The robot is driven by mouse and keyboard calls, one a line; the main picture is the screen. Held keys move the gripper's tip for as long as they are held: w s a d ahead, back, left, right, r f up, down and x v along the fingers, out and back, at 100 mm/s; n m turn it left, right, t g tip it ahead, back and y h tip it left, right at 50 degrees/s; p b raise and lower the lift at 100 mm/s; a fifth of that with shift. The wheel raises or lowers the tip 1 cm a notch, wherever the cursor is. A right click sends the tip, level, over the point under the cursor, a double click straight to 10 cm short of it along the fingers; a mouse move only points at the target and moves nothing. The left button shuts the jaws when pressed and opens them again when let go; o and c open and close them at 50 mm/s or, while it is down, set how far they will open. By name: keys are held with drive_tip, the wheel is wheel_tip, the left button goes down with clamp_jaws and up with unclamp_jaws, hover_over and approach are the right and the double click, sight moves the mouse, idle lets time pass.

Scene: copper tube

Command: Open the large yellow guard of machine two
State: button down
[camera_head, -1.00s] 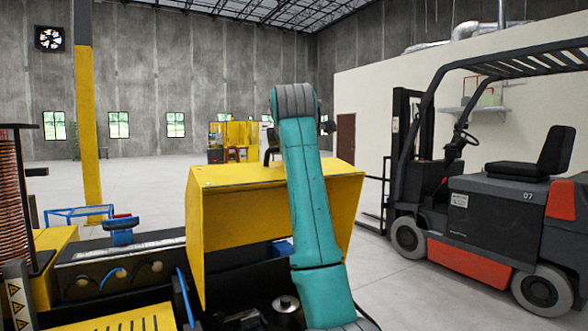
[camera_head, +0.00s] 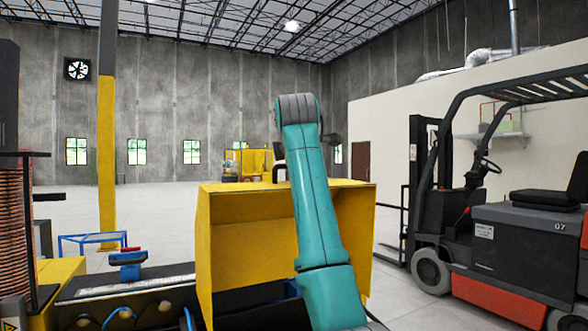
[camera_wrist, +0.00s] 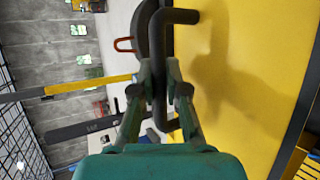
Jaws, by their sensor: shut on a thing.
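The large yellow guard (camera_head: 240,235) of the machine stands in the middle of the head view, with its hollow inner side facing me and its top edge high, so it looks raised. It also fills the right of the wrist view as a yellow panel (camera_wrist: 235,60). A dark bent bar handle (camera_wrist: 180,16) stands on that panel. My gripper (camera_wrist: 158,68) is shut on the handle, one finger on each side of it. In the head view my teal arm crosses in front of the guard and hides part of it; the grip on the handle does not show there.
A forklift (camera_head: 500,240) stands at the right, apart from the guard. A yellow and grey column (camera_head: 107,150), a copper coil (camera_head: 10,230) and a blue clamp-like part (camera_head: 127,262) are at the left. Open floor (camera_head: 160,205) lies behind the machine.

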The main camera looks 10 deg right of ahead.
drive_tip(key=c, duration=1.2)
unclamp_jaws()
drive_tip(key=v, duration=1.2)
